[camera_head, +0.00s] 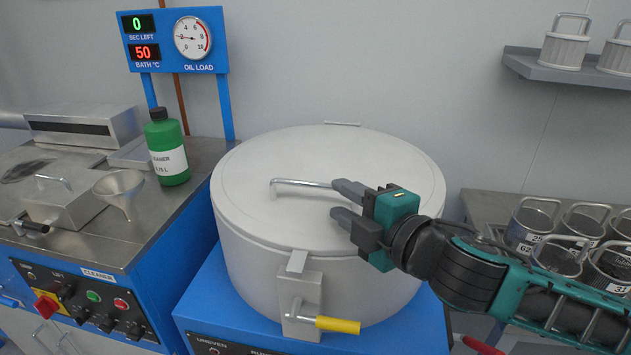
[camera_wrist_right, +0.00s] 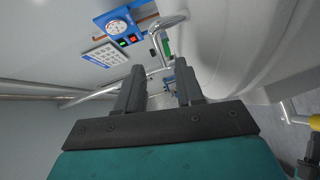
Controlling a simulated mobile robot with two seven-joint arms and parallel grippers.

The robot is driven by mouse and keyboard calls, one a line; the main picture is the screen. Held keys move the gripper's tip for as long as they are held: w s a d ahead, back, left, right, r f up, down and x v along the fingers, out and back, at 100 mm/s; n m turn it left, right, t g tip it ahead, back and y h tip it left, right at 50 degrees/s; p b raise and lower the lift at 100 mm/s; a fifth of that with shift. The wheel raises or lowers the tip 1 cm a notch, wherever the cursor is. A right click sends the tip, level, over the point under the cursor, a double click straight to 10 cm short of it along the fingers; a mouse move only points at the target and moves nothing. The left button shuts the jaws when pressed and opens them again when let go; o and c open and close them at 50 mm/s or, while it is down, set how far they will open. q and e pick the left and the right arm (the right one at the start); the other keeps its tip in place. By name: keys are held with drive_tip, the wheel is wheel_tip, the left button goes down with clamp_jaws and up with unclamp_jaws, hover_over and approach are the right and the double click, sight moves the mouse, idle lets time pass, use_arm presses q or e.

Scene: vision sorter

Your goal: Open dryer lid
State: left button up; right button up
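The dryer (camera_head: 262,245) is a large round pale-grey drum on a blue base, and its lid (camera_head: 300,150) is shut. A metal bar handle (camera_head: 300,182) stands on the lid. A front latch (camera_head: 300,305) has a yellow-gripped lever (camera_head: 338,325). My right gripper (camera_head: 341,201) is over the right half of the lid, fingers pointing left towards the handle. In the right wrist view the handle (camera_wrist_right: 168,23) shows beyond the open fingertips (camera_wrist_right: 160,66). I cannot tell whether a finger touches the handle's right end.
A green cleaner bottle (camera_head: 168,148) and a funnel (camera_head: 120,190) stand on the steel counter at left. A blue display panel (camera_head: 172,40) rises behind. Several metal baskets (camera_head: 530,225) stand at right, below a wall shelf (camera_head: 570,72).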

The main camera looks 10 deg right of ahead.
sight(320, 188)
drive_tip(key=x, duration=0.8)
drive_tip(key=shift+c, duration=0.5)
clamp_jaws()
